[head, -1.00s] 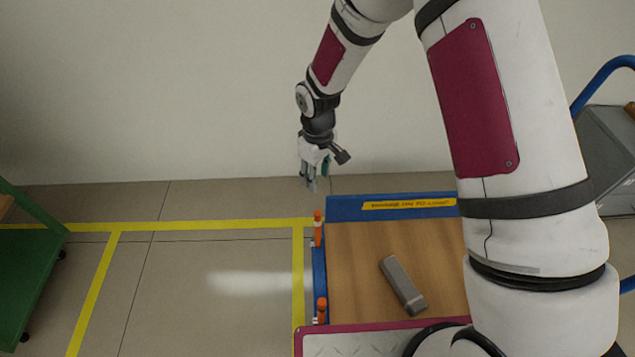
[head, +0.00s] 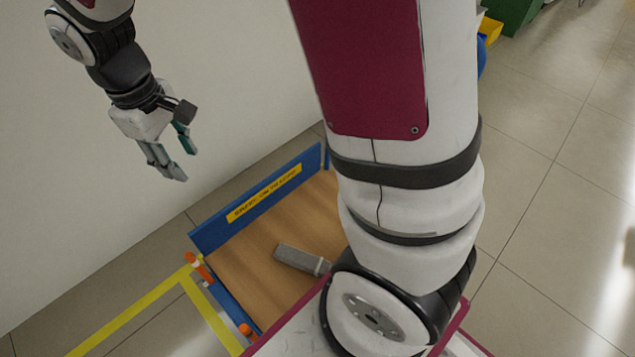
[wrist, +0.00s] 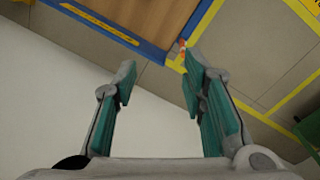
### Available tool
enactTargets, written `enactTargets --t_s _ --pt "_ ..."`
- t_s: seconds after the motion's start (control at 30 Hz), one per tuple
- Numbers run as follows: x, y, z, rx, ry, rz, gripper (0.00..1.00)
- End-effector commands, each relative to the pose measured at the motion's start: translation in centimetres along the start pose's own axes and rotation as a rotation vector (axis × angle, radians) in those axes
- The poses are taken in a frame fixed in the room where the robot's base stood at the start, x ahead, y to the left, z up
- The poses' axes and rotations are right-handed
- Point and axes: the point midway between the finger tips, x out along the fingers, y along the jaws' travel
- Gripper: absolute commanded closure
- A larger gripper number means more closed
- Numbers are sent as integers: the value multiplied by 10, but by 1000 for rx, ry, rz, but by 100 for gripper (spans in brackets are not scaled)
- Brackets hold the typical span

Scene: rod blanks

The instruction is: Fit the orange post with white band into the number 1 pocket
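My gripper (head: 184,164) is open and empty in the head view, high at the left and in front of the pale wall. Its spread fingers (wrist: 160,68) show nothing between them in the wrist view. A small orange post with a white part (head: 200,268) stands at the left corner of the blue-edged table. A second orange piece (head: 246,330) is nearer along the same edge. An orange piece (wrist: 181,50) also shows at the table corner in the wrist view, beyond my fingertips. I cannot tell whether any is the task's post. I see no number 1 pocket.
The wooden table top (head: 245,262) has a blue raised edge (head: 215,234) with a yellow label. A grey block (head: 300,259) lies on it; the rest in view looks bare. Yellow tape marks the floor. A green unit and yellow bin (head: 490,30) are at the upper right.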

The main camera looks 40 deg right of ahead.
Motion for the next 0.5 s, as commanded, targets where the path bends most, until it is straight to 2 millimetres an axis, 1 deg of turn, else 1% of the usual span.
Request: enactTargets --t_s 0.03,0.1,0.17,0.2,0.33,0.4,0.47,0.5 --pt "-20 4 19 36 7 8 62" --pt "-41 5 45 87 5 11 62" --pt "-57 5 68 127 5 12 62" --pt "-67 4 83 154 5 11 62" --pt "-93 -4 134 243 7 2 62" --pt "-103 -11 161 289 9 -7 62" --pt "-109 -18 184 328 12 -16 62" --pt "-113 -23 199 353 14 -23 62"
